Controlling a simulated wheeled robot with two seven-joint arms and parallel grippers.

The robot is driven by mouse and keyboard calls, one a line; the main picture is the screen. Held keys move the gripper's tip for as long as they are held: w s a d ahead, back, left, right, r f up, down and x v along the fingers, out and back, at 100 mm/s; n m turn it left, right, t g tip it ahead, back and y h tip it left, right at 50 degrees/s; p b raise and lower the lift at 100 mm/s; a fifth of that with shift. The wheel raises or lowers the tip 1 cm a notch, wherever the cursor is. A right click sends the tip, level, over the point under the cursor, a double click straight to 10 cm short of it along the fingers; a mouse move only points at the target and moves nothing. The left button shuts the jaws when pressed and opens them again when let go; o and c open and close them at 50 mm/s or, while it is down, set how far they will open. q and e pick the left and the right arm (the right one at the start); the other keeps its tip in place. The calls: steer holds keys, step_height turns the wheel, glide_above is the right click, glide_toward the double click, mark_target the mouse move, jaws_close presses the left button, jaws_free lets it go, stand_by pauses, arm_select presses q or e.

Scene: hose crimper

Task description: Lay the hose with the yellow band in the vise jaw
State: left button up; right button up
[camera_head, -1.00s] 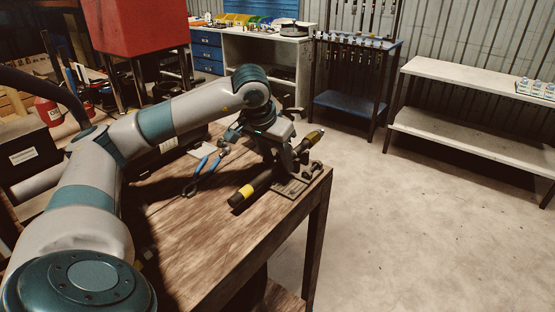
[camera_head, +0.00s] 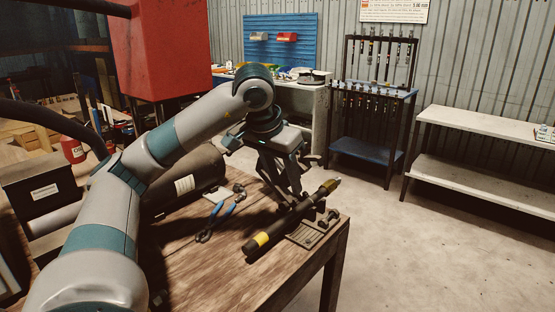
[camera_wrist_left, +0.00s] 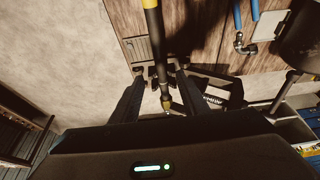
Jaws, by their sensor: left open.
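The dark hose (camera_head: 290,218) lies slanting over the near right corner of the wooden bench, its yellow band (camera_head: 262,239) at the near left end and a yellowish fitting at the far end. It crosses the small vise (camera_head: 306,235), whose plate shows beside it; I cannot tell how deep it sits in the jaw. My left gripper (camera_head: 293,190) is just above the hose, pointing down. In the left wrist view, the hose (camera_wrist_left: 158,50) runs between the two spread fingers (camera_wrist_left: 160,78), with gaps on both sides. My right gripper is out of view.
A hose rack (camera_head: 370,125) and white shelves (camera_head: 480,130) stand at the back, with clear floor to the right.

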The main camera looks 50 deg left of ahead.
arm_select(q)
steer(key=v, duration=0.6)
steer(key=shift+r+p, duration=0.25)
steer(key=shift+p, duration=0.05)
steer(key=shift+s+d+f, duration=0.1)
steer(key=shift+s, duration=0.05)
